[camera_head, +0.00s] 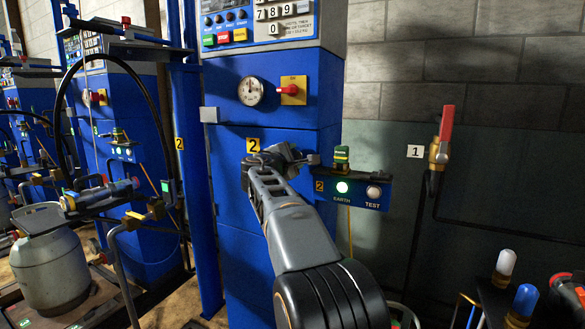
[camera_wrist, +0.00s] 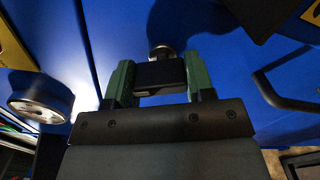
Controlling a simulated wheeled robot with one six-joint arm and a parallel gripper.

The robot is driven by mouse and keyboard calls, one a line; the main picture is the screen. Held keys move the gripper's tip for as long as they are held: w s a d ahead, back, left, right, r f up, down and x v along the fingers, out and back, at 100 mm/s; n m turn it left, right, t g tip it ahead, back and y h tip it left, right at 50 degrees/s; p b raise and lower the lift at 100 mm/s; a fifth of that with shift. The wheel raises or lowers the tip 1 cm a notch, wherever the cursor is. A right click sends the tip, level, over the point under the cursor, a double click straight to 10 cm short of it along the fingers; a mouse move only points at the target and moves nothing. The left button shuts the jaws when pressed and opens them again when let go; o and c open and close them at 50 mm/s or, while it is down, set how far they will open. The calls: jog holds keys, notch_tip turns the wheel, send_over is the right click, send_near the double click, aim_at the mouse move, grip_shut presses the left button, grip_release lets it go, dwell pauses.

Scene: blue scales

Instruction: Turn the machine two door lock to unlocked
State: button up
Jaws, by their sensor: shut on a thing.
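Machine two (camera_head: 225,180) is the tall blue cabinet with yellow "2" labels in the head view. My gripper (camera_head: 285,156) reaches its front door beside a "2" label. In the wrist view, the two green-padded fingers of my gripper (camera_wrist: 159,82) are shut on the door lock's dark handle (camera_wrist: 160,72). A round metal part (camera_wrist: 162,51) of the lock shows just beyond it, against the blue door. In the head view my gripper hides most of the lock, and I cannot tell whether it is locked or unlocked.
A gauge (camera_head: 251,91) and a red knob on a yellow plate (camera_head: 292,90) are above my gripper. A small blue panel (camera_head: 350,189) with a lit green EARTH button juts out just right of it. A grey gas cylinder (camera_head: 50,260) stands at the left.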

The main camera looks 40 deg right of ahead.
jog(key=shift+m+b, duration=1.55)
jog(key=shift+m, duration=0.75)
jog(key=o, duration=0.9)
jog(key=shift+s, duration=0.1)
jog(key=p+v, duration=0.1)
jog(key=v, duration=1.2)
jog(key=shift+s+a, duration=0.15)
jog(key=shift+a, duration=0.15)
